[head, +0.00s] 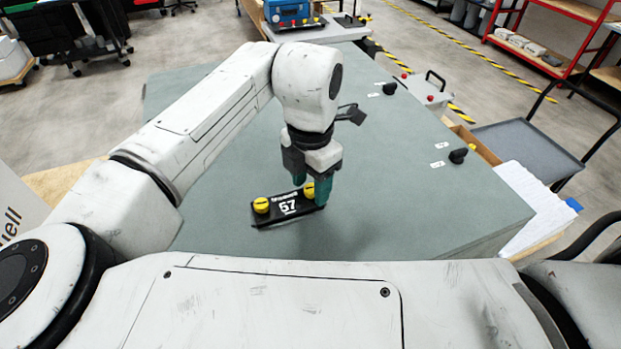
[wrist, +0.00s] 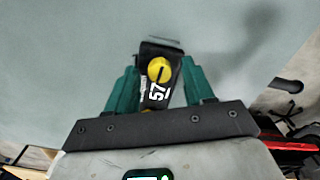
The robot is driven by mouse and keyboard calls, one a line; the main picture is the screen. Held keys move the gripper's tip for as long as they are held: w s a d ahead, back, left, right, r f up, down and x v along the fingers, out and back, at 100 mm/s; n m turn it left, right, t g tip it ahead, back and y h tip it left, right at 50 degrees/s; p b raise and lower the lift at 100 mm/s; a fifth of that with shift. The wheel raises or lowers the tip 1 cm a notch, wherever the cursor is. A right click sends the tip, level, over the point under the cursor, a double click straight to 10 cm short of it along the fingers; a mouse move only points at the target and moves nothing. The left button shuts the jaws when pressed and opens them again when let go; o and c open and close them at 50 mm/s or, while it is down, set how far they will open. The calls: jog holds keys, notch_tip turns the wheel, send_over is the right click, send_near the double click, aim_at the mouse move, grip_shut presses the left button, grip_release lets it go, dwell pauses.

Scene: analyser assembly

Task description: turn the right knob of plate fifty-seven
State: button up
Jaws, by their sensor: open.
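Plate fifty-seven (head: 288,219), a small black plate with a white "57", lies on the grey-green table top. It bears two yellow knobs, the left knob (head: 261,205) and the right knob (head: 308,190). My gripper (head: 311,190) points down over the plate's right end, its teal fingers open at the right knob and partly covering it. In the wrist view the right knob (wrist: 159,69), with a dark slot, shows between the two open fingertips (wrist: 159,66). I cannot tell whether they touch it.
Two black knobs, one farther back (head: 389,88) and one nearer (head: 457,155), stand with white labels along the table's right side. A light case (head: 425,92) and a grey tray (head: 527,148) are beyond that edge. The table around the plate is clear.

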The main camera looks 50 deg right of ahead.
jog(key=shift+c, duration=0.4)
grip_shut()
jog(key=shift+m, duration=0.3)
